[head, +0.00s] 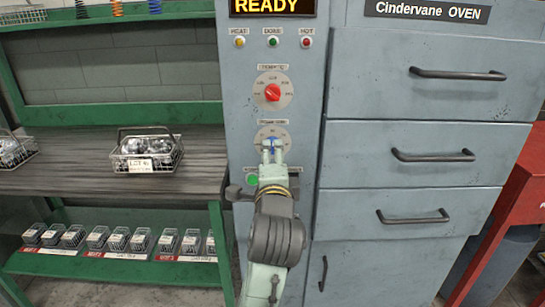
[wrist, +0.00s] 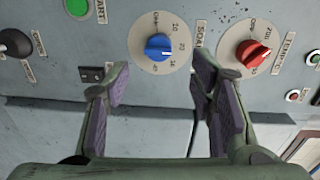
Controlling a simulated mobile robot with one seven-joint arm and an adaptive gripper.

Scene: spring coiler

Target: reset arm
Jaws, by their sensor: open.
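My gripper (head: 272,153) is in front of the oven's control panel (head: 240,110), at the lower dial. In the wrist view my gripper (wrist: 160,78) is open and empty, its two fingers apart below the blue knob (wrist: 158,47). The fingers do not hold the knob. In the head view the blue knob (head: 273,143) is partly hidden by my gripper. The display (head: 272,6) reads READY.
A green start button (head: 252,179) and a dark lever (head: 236,193) are beside my gripper. Oven drawers (head: 430,150) with handles are to the right. A wire basket (head: 147,155) stands on the bench to the left. Small boxes (head: 118,238) line the lower shelf.

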